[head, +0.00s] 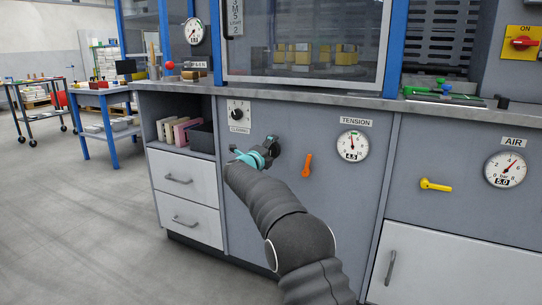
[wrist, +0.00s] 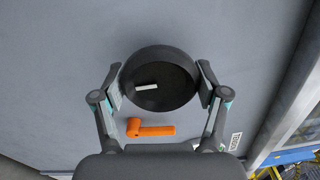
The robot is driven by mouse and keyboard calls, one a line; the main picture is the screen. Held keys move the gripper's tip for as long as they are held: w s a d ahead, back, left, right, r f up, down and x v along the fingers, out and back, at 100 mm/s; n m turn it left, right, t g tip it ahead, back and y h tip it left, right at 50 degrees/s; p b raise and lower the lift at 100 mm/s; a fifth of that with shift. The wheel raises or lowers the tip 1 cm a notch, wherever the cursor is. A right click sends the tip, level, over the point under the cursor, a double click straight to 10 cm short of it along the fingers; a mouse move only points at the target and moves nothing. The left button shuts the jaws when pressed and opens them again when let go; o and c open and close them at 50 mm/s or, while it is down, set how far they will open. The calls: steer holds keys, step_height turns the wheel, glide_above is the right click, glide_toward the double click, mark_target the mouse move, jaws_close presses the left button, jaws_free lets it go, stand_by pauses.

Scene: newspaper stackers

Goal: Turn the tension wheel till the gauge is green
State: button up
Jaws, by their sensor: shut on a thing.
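The tension wheel (wrist: 165,70) is a round black knob with a white mark, on the grey panel in the wrist view. My gripper (wrist: 161,84) is shut on its rim, one finger on each side. In the head view my gripper (head: 264,152) is at the panel and hides most of the wheel. The tension gauge (head: 353,146) is a round white dial under the TENSION label, right of my gripper. Its needle points about straight up and its readout seems to say 4.5.
An orange lever (head: 307,165) sits between my gripper and the gauge; it is close below the wheel in the wrist view (wrist: 150,128). A cleaning knob (head: 237,114) is above left. A yellow lever (head: 436,185) and the air gauge (head: 506,169) are farther right.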

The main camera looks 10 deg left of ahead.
steer(key=m+b, duration=0.2)
steer(key=m, duration=0.3)
steer(key=shift+b, duration=0.3)
stand_by(0.4)
steer(key=o, duration=1.2)
steer(key=v, duration=1.2)
